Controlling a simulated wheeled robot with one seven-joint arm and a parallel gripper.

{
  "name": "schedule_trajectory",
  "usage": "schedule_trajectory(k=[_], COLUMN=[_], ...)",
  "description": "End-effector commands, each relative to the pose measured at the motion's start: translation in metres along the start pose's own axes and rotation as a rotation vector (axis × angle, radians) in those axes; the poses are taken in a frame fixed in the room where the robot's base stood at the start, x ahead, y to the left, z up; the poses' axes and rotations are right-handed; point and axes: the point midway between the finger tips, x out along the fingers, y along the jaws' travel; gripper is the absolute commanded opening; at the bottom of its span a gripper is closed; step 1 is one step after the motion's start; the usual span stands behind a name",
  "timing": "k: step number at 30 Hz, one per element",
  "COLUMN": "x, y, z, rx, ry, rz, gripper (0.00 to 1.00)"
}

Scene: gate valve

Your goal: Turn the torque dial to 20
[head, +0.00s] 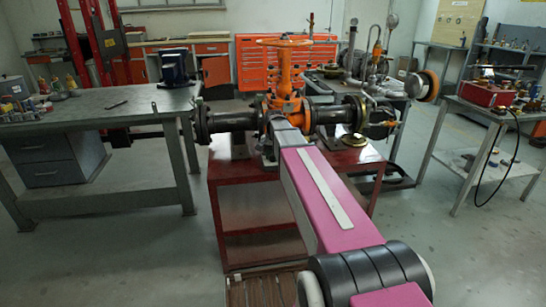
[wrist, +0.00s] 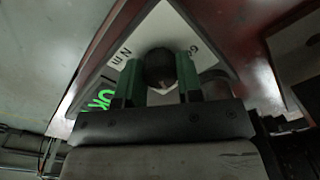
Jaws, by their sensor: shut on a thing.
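The torque dial (wrist: 158,62) is a dark round knob in the wrist view, on a pale plate (wrist: 165,22) marked "Nm" on the left and what looks like "60" on the right. My gripper (wrist: 160,82) has its two green fingers on either side of the knob, shut on it. A lit green "OK" (wrist: 100,98) shows left of the fingers, partly covered. The dial's pointer and the other numbers are hidden, so its setting cannot be read. In the head view my arm hides the dial and the gripper.
An orange gate valve (head: 284,75) with a handwheel and dark flanged pipes (head: 232,121) stands over a red bench (head: 240,177) around my arm's end. A grey table (head: 100,105) stands left, a cart (head: 483,109) right. Open floor lies between the bench and the cart.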

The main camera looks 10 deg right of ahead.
Motion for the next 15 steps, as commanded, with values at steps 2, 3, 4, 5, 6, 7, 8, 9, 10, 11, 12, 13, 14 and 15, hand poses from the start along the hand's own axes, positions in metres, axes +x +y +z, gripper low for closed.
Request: schedule_trajectory(k=[2, 3, 4, 5, 6, 7, 8, 9, 10, 11, 12, 13, 14, 15], x=[-0.0005, -0.0005, -0.0005, -0.0005, -0.0005, -0.0005, -0.0005, -0.0005, -0.0005, -0.0005, -0.0005, -0.0005, -0.0005, -0.0005], y=[-0.0002, -0.0002, -0.0002, -0.0002, -0.0002, -0.0002, -0.0002, -0.0002, -0.0002, -0.0002, -0.0002, -0.0002, -0.0002, -0.0002], z=[-0.0003, -0.0003, -0.0003, -0.0003, -0.0003, -0.0003, -0.0003, -0.0003, -0.0003, -0.0003, -0.0004, -0.0004, -0.0004, -0.0003], rx=[0.007, 0.010, 0.011, 0.012, 0.012, 0.013, 0.012, 0.012, 0.012, 0.012, 0.012, 0.012, 0.011, 0.011], ry=[0.001, 0.001, 0.001, 0.001, 0.001, 0.001, 0.001, 0.002, 0.002, 0.002, 0.002, 0.002, 0.002, 0.002], rz=[-0.001, -0.001, -0.001, -0.001, -0.001, -0.001, -0.001, -0.001, -0.001, -0.001, -0.001, -0.001, -0.001, -0.001], gripper=[0.10, 0.10, 0.10, 0.10, 0.10, 0.10, 0.10, 0.10, 0.10, 0.10, 0.10, 0.10, 0.10, 0.46])
